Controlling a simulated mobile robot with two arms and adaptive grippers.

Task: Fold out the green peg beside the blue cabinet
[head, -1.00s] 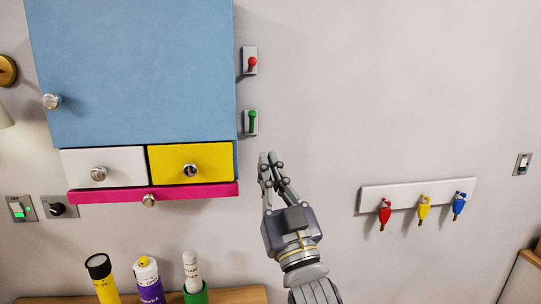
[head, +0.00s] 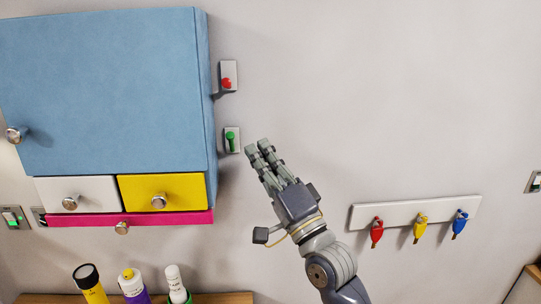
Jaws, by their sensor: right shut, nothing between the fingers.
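The green peg (head: 231,142) sits on a small pale plate on the wall, just right of the blue cabinet (head: 105,90). It looks upright and close against its plate; how far it stands out is hard to tell. A red peg (head: 227,83) is on a similar plate above it. My right gripper (head: 258,147) is shut and empty. Its fingertips are just right of the green peg's plate and look apart from the peg. My left gripper is not in view.
A key rack (head: 395,212) with red, yellow and blue keys hangs at right. Bottles (head: 132,284) stand at lower left. The wall between is bare.

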